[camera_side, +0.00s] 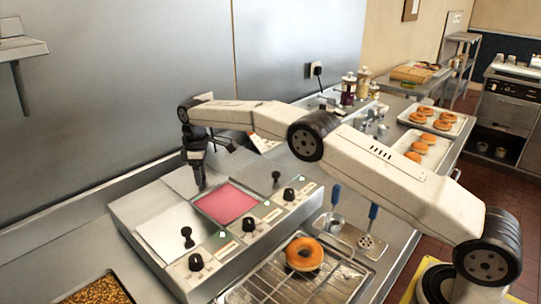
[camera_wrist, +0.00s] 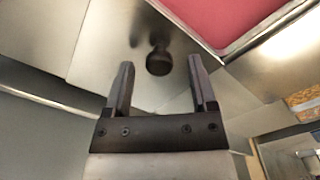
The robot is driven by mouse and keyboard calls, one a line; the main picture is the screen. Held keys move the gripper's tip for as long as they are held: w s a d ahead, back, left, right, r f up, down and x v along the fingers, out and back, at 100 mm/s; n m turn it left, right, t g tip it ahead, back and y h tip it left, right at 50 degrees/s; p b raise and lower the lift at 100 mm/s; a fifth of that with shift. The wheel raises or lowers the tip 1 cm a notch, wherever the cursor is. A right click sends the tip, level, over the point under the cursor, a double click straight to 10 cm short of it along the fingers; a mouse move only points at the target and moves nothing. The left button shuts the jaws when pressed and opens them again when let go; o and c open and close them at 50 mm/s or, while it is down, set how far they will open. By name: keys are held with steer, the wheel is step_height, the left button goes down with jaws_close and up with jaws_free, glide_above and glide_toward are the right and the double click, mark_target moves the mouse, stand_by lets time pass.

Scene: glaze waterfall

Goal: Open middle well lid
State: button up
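The middle well shows its pink glaze (camera_side: 225,203) uncovered in the side view, and the glaze also fills the top right of the wrist view (camera_wrist: 232,18). A bare metal lid plate (camera_wrist: 108,42) lies beside the pink opening, behind it in the side view. Its dark round knob (camera_wrist: 158,62) shows just past my fingertips, roughly in line with the gap between them. My gripper (camera_side: 199,183) points down at the back edge of the pink well. In the wrist view my gripper (camera_wrist: 160,82) has its fingers apart with nothing held.
The left well lid (camera_side: 176,228) is shut, its knob standing up. Another knob (camera_side: 276,177) stands on the right lid. Control dials (camera_side: 249,224) line the front. A glazed donut (camera_side: 304,253) rests on a wire rack (camera_side: 262,284). A tray of sprinkles (camera_side: 97,292) is at lower left.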

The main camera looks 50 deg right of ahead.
stand_by(0.3)
steer(key=shift+r, duration=3.85)
steer(key=shift+s+d+r, duration=0.1)
steer(key=shift+d, duration=0.05)
steer(key=s+d+f+m+t, duration=0.1)
steer(key=s+f+m, duration=0.1)
steer(key=s, duration=1)
steer(key=s+d+f+m, duration=0.2)
steer(key=s+f+m, duration=0.1)
steer(key=s, duration=0.9)
steer(key=s+d+f+m+t, duration=0.1)
steer(key=s+m, duration=0.3)
steer(key=s, duration=0.8)
steer(key=shift+s+d+f+t, duration=0.1)
steer(key=shift+d+f+t, duration=0.1)
steer(key=shift+f, duration=0.25)
steer(key=shift+s+d+f+t, duration=0.1)
steer(key=shift+d+f, duration=0.1)
steer(key=shift+f, duration=0.2)
